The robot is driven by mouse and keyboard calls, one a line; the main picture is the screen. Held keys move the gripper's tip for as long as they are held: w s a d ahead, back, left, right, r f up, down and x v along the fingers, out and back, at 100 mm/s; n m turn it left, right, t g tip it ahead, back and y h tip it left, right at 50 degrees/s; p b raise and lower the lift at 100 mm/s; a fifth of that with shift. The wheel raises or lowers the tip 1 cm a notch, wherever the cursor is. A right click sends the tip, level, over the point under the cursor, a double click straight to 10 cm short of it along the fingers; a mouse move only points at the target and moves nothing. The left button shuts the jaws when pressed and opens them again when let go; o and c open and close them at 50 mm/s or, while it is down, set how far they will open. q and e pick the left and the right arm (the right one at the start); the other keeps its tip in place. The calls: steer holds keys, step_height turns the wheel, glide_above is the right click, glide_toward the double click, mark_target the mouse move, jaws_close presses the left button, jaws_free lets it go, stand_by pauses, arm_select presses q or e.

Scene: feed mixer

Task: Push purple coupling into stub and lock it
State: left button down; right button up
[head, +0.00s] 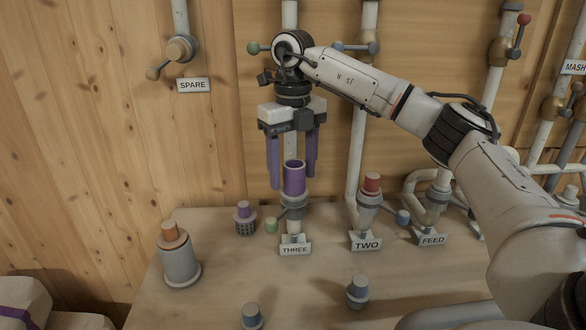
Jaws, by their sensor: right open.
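The purple coupling (294,180), an open-topped cylinder, stands upright on the grey collar of the stub (293,215) marked THREE. A short lever with a green knob (271,225) sticks out to the left from this collar. How deep the coupling sits in the stub I cannot tell. My right gripper (292,182) points down over it, open, with its two purplish fingers apart on either side of the coupling's upper part. Contact between fingers and coupling is not clear. My left gripper is out of view.
Stubs TWO (367,205) and FEED (437,205) are to the right. Pipes line the wall.

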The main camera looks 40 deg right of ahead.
steer(key=shift+r, duration=0.35)
step_height(320, 180, up, 10)
steer(key=p, duration=0.2)
steer(key=shift+f, duration=0.15)
